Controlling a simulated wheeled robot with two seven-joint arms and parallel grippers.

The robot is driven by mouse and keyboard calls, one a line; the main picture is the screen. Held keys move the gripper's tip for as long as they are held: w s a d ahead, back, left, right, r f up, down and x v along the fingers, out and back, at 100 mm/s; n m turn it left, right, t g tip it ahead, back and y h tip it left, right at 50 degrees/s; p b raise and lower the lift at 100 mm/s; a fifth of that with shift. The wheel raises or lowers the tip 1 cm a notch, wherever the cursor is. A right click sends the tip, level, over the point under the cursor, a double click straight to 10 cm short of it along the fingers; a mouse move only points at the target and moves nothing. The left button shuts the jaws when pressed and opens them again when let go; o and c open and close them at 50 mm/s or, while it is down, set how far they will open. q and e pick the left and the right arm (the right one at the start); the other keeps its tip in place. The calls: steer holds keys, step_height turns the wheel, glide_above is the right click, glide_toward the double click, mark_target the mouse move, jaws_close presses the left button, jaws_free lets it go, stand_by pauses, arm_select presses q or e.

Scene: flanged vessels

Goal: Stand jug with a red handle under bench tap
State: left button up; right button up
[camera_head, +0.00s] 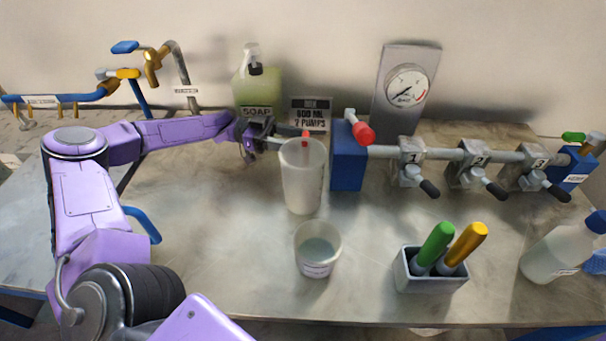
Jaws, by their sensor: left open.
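The bench under that tap is partly hidden by my left arm. My right gripper is not in view.
A soap bottle (256,85) and an "800 ML 2 pumps" sign (310,113) stand behind the jug. A beaker (318,262) stands in front. A valve pipe (440,154), tool holder (431,280) and white bottle (562,252) are at right. The left-centre bench (220,240) is clear.

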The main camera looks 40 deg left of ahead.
mark_target(310, 141)
arm_select(q)
steer(key=p+x, duration=0.2)
steer(key=x, duration=0.4)
steer(key=shift+r, duration=0.15)
steer(key=shift+a, duration=0.15)
steer(key=c, duration=0.9)
jaws_close()
